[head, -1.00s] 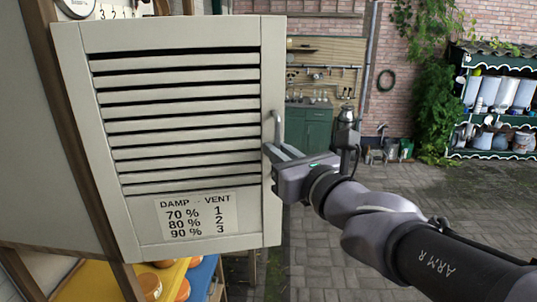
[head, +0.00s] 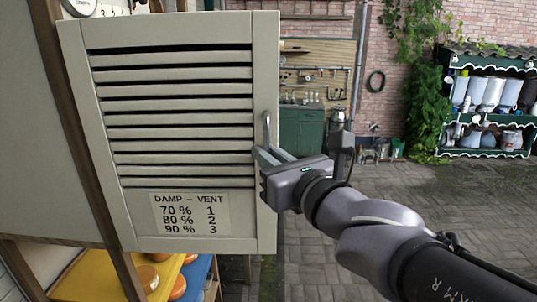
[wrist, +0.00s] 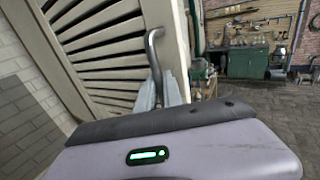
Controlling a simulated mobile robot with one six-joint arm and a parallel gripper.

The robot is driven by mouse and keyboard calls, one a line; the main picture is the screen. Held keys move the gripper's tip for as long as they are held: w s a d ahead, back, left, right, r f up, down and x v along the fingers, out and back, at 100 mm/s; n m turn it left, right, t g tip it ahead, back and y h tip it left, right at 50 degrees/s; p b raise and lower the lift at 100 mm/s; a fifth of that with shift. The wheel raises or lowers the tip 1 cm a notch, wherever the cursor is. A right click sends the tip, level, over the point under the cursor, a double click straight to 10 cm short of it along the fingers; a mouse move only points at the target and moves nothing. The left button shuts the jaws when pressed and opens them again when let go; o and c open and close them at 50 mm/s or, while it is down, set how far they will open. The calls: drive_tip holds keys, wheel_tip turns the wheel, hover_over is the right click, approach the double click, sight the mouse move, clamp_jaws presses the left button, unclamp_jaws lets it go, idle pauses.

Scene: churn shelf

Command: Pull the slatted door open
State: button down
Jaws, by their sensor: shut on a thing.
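The pale slatted door (head: 128,216) fills the left of the head view, with a damp and vent label low on it. It also shows at a slant in the wrist view (wrist: 60,25). Its grey bar handle (head: 267,128) stands upright near the right edge, and its bent upper end shows in the wrist view (wrist: 154,42). My gripper (head: 266,155) is shut on the handle's lower part, and the fingers (wrist: 160,94) hide that part in the wrist view. The door's right edge stands out toward me, away from the cabinet.
Yellow and blue shelf boards (head: 95,280) with orange round things lie below the door. Wooden posts (head: 75,150) stand at the left. Open brick paving (head: 400,210) lies to the right. A green cabinet (head: 302,130) and a loaded rack (head: 490,110) stand far back.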

drive_tip(key=c, duration=1.8)
unclamp_jaws()
drive_tip(key=shift+o, duration=0.2)
drive_tip(key=shift+a, duration=0.15)
drive_tip(key=shift+s+d, duration=0.15)
drive_tip(key=shift+d, duration=0.05)
drive_tip(key=v, duration=1.7)
drive_tip(key=shift+s+a+r, duration=0.1)
drive_tip(key=shift+a, duration=0.05)
